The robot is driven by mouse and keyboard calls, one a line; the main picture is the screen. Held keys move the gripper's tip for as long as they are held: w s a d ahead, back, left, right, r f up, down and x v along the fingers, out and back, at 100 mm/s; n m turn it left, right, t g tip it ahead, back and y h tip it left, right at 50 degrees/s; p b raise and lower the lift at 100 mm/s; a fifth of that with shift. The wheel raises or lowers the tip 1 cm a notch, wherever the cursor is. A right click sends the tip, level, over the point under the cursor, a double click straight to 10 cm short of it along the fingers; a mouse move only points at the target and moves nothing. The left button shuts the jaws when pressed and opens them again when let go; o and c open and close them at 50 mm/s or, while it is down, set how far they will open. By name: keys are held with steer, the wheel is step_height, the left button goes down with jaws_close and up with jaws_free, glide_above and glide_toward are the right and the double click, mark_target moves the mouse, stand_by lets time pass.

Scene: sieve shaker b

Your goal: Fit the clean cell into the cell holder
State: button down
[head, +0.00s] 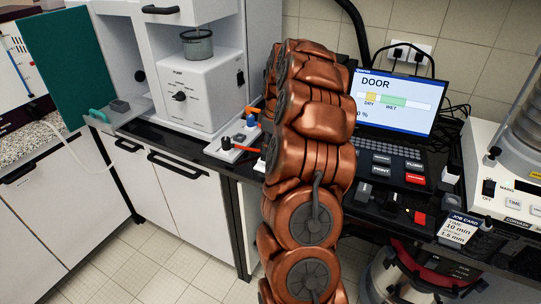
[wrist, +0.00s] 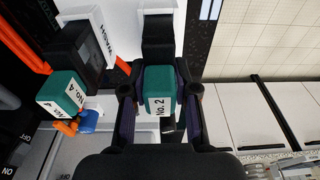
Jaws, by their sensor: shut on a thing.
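In the wrist view my gripper (wrist: 160,95) is shut on a teal block labelled "No. 2" (wrist: 160,78), one dark finger on each side. I cannot tell whether this block is the clean cell. A black block-like part (wrist: 158,35) on a white plate lies just beyond it; it may be the cell holder, and I cannot tell whether the two touch. A second teal block, labelled "No. 4" (wrist: 68,92), is to the left, below a black box (wrist: 82,52). In the head view my copper arm hides my gripper and what it holds.
The white plate in the wrist view bears a "WASH" label (wrist: 108,38). In the head view, white bases with orange and blue parts (head: 238,147) stand left of my arm. A screen reading "DOOR" (head: 395,103) and a job card (head: 459,228) are to the right.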

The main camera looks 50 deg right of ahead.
stand_by(0.3)
steer(key=shift+r+b, duration=0.95)
steer(key=shift+r, duration=0.7)
steer(key=shift+s+a+r, duration=0.2)
steer(key=shift+s+a, duration=0.1)
steer(key=shift+s, duration=0.35)
steer(key=s+a+r+b, duration=0.1)
steer(key=s+a+b, duration=0.4)
steer(key=s, duration=0.8)
steer(key=shift+a+r, duration=0.15)
steer(key=shift+a, duration=0.85)
steer(key=w+a+f+m, duration=0.2)
steer(key=w+a+f, duration=0.5)
steer(key=w+a, duration=0.45)
steer(key=w+a+f, duration=0.3)
steer(key=a, duration=0.3)
steer(key=w+a+f+m, duration=0.1)
steer(key=w+a+f, duration=0.2)
steer(key=a, duration=0.3)
steer(key=w+a+f+p, duration=0.1)
steer(key=w+a+f, duration=0.2)
steer(key=a, duration=0.3)
steer(key=shift+w+m+h, duration=0.3)
steer(key=shift+w, duration=0.05)
